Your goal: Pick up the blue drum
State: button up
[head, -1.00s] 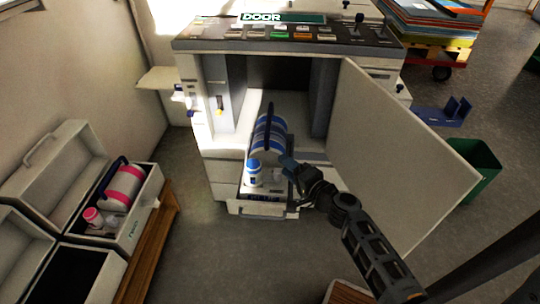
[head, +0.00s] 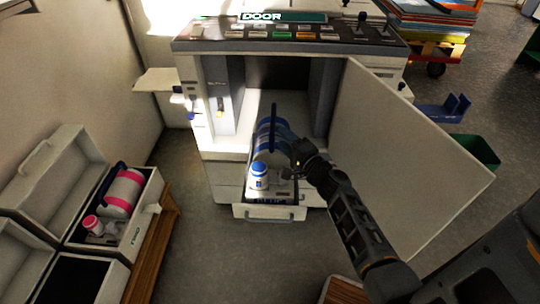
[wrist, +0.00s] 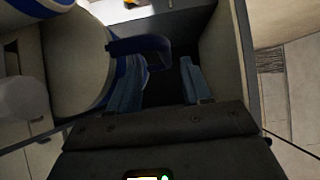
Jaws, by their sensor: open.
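The blue drum (head: 264,142) is a white cylinder with blue bands and a dark blue handle (head: 274,125). It lies on the pulled-out tray of the machine. My gripper (wrist: 163,76) is just to the right of the drum in the head view, its fingertips largely hidden there. In the wrist view, its two blue fingers are apart and empty. The drum (wrist: 75,65) fills the left of that view, and its handle (wrist: 140,45) sits just ahead of the fingers.
A small blue-capped bottle (head: 259,173) stands in front of the drum. The machine's door (head: 405,160) is swung open on the right, close to my arm. An open case (head: 140,232) with a pink-banded drum (head: 122,190) stands at left. Floor between is clear.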

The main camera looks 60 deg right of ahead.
aim_at(273, 124)
jog(key=x, duration=0.2)
jog(key=p+x, duration=0.1)
jog(key=x, duration=0.3)
jog(key=shift+d+r+p, duration=0.15)
jog(key=shift+r+p, duration=0.2)
jog(key=shift+r, duration=0.05)
jog(key=shift+w+d+f, duration=0.1)
jog(key=shift+w+d, duration=0.15)
jog(key=shift+w, duration=0.15)
jog(key=shift+c, duration=0.3)
grip_shut()
dwell(0.3)
